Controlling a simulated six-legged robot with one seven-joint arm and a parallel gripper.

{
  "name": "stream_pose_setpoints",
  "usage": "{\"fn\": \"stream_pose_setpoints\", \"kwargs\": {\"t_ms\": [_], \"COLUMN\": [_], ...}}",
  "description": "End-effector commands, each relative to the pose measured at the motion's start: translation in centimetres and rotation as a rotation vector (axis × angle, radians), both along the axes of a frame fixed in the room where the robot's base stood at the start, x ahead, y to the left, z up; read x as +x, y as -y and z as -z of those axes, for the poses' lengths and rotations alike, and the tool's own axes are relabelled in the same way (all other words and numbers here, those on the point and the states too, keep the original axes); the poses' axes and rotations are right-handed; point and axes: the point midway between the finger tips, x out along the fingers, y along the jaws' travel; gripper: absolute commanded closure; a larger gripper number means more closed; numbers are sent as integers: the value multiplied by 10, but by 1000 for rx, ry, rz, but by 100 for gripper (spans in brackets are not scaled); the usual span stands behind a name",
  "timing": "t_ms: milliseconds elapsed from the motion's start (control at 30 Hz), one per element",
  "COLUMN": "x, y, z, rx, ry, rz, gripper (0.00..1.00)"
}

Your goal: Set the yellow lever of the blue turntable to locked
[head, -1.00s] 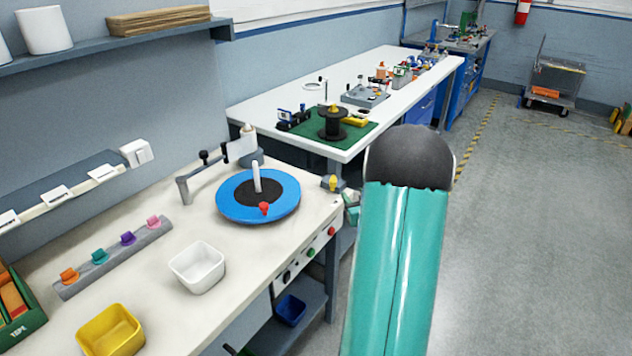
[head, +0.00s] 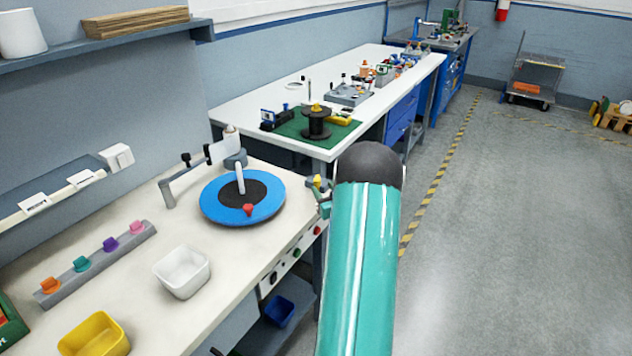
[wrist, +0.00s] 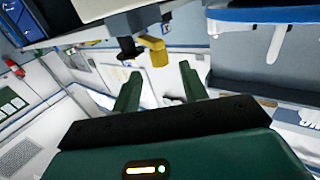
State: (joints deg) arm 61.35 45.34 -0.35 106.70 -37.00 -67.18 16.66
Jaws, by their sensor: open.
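The blue turntable (head: 215,207) has a black centre, a white post and a red marker, and sits at the far right end of the white bench. Its yellow lever (head: 317,181) shows beside the bench's right edge, partly hidden by my arm. In the wrist view the yellow lever (wrist: 154,50) hangs from a dark pivot near the top middle, with the blue turntable rim (wrist: 270,14) at upper right. My gripper (wrist: 160,73) is open and empty, its two green fingers pointing toward the lever. The lever appears just beyond the fingertips, apart from them. I cannot read its setting.
The bench also holds a white bin (head: 182,272), a yellow bin (head: 95,335), a grey rack with coloured clips (head: 97,263) and a grey arm fixture (head: 190,172). A second table with a green mat (head: 293,125) stands behind.

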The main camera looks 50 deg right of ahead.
Motion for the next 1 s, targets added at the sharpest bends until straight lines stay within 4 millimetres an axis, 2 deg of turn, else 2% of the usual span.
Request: {"fn": "stream_pose_setpoints", "kwargs": {"t_ms": [100, 300, 667, 767, 900, 1000], "x": [22, 48, 54, 54, 54, 54], "y": [11, 23, 26, 26, 26, 26], "z": [0, 0, 0, 0, 0, 0], "rx": [-2, -1, -1, -1, -1, -1], "ry": [0, 0, 0, 0, 0, 0], "rz": [-2, -4, -2, -3, -3, -3], "gripper": [56, 56, 56, 72, 100, 100]}}
